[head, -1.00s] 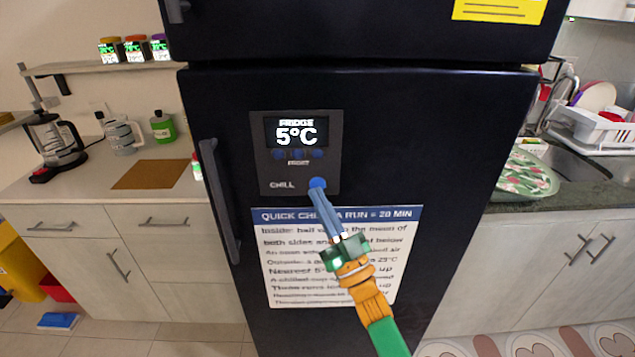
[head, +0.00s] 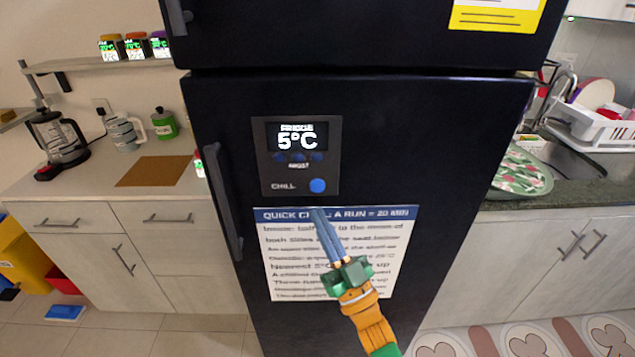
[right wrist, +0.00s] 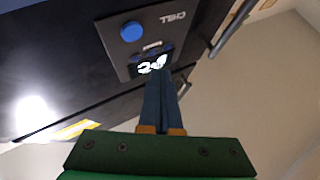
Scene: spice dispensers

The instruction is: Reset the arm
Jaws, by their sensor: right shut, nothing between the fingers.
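My right arm comes in from the bottom of the head view. Its gripper (head: 320,215) is shut and empty, with blue fingers in front of the top of the white instruction sheet on the fridge. The black fridge (head: 420,140) carries a control panel (head: 262,150) showing 5°C. The round blue CHILL button (head: 318,186) is just above the fingertips and looks clear of them. In the right wrist view, the shut fingers (right wrist: 160,75) overlap the edge of the panel's display, and the blue button (right wrist: 131,31) is to their upper left. My left gripper is not in view.
The fridge handle (head: 222,200) stands out at the door's left edge. A counter at left holds a coffee maker (head: 58,140), a kettle (head: 124,132), a green canister (head: 163,124) and a brown mat (head: 154,171). A dish rack (head: 600,128) is at right.

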